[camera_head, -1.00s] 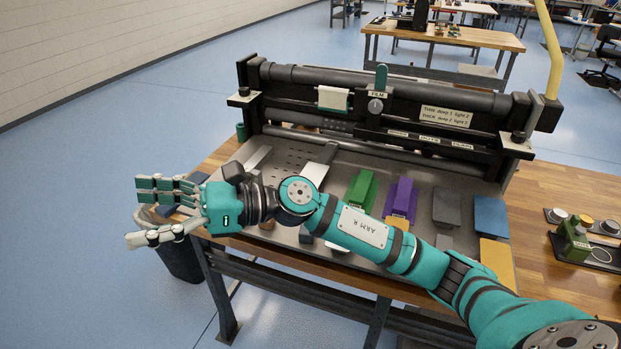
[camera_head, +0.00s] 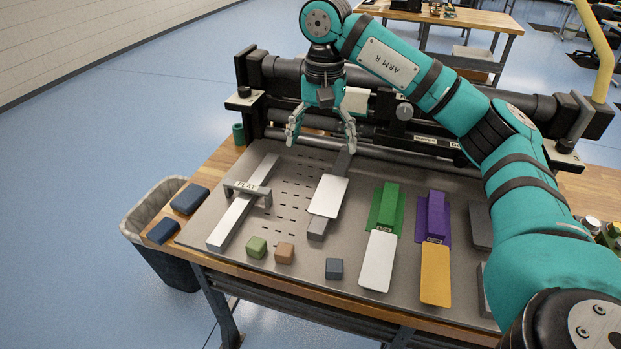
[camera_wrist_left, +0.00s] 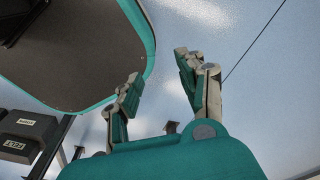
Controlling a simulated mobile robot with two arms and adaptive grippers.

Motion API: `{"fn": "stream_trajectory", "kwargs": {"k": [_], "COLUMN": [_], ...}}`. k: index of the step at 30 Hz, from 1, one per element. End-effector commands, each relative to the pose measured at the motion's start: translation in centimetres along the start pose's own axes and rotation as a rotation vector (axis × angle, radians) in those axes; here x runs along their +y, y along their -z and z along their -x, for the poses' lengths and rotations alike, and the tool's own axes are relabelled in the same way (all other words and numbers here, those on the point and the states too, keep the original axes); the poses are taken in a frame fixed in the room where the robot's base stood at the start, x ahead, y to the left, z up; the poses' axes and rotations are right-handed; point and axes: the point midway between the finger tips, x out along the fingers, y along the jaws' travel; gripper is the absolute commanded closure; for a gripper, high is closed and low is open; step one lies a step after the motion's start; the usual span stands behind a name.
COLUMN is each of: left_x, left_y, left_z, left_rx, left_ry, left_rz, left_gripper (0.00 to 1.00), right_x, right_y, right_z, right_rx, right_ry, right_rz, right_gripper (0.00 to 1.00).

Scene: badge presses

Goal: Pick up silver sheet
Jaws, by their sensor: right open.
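A pale, silver-white sheet (camera_head: 329,196) lies on the metal plate under the press, over a grey block (camera_head: 318,229) that shows at its near end. A second pale sheet (camera_head: 378,262) lies in front of a green holder (camera_head: 385,207); I cannot tell for certain which one is called silver. My right gripper (camera_head: 321,140) points down, open and empty, its fingers spread above and behind the first sheet, apart from it. My left gripper (camera_wrist_left: 158,80) is open and empty in the left wrist view, over the floor; the head view does not show it.
A purple holder (camera_head: 433,216) with a yellow sheet (camera_head: 436,275) is to the right. A gauge marked FLAT (camera_head: 247,190) bridges a long pale bar (camera_head: 230,222). The press (camera_head: 440,105) stands behind.

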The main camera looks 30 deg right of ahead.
Motion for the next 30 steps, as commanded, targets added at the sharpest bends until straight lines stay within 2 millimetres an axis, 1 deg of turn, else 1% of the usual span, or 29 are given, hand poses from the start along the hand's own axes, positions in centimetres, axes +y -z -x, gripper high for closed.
{"fn": "stream_trajectory", "kwargs": {"k": [1,3,5,6,8,9,12,14,15,17,20,21,24,27,30], "left_x": [-0.2,-0.4,-0.5,-0.4,-0.1,0.1,0.6,0.9,0.9,0.9,0.6,0.4,0.1,0.0,0.0], "left_y": [1.2,2.4,2.7,2.3,0.7,-0.8,-4.2,-5.5,-5.8,-5.3,-3.1,-2.0,0.1,0.7,0.1], "left_z": [-0.1,-0.2,-0.4,-0.5,-0.6,-0.7,-0.5,-0.5,0.0,0.4,0.6,0.7,0.7,1.0,2.0], "left_rx": [0.017,0.035,0.041,0.036,0.012,-0.011,-0.063,-0.081,-0.085,-0.08,-0.047,-0.029,0.004,0.01,-0.002], "left_ry": [0.002,0.005,0.006,0.005,0.002,-0.001,-0.007,-0.01,-0.011,-0.011,-0.007,-0.005,-0.002,0.0,-0.001], "left_rz": [0.0,0.0,0.001,0.001,0.001,0.001,0.0,0.0,-0.001,-0.001,-0.001,-0.001,-0.001,-0.001,-0.001], "left_gripper": [0.6,0.6,0.6,0.6,0.6,0.6,0.6,0.6,0.6,0.6,0.6,0.6,0.6,0.6,0.6], "right_x": [0.2,0.3,0.3,0.3,0.3,0.3,0.2,0.3,0.3,0.4,0.3,0.3,0.3,0.2,0.2], "right_y": [0.1,0.2,0.1,0.1,0.1,0.0,0.0,0.0,0.1,0.1,0.1,0.1,0.1,0.2,0.1], "right_z": [0.0,-0.7,-1.6,-2.4,-3.6,-4.4,-6.3,-7.5,-8.0,-9.1,-10.6,-11.1,-11.8,-12.3,-13.5], "right_rx": [0.003,0.003,0.001,0.0,-0.001,-0.002,-0.002,-0.002,-0.001,0.0,0.001,0.001,0.002,0.002,0.0], "right_ry": [-0.005,-0.009,-0.011,-0.01,-0.01,-0.01,-0.009,-0.009,-0.011,-0.011,-0.009,-0.007,-0.006,-0.006,-0.009], "right_rz": [-0.002,-0.002,-0.001,-0.001,0.0,0.0,0.0,0.0,-0.001,-0.002,-0.003,-0.003,-0.002,-0.002,-0.001], "right_gripper": [0.08,0.08,0.08,0.08,0.08,0.08,0.08,0.08,0.08,0.08,0.08,0.08,0.08,0.08,0.08]}}
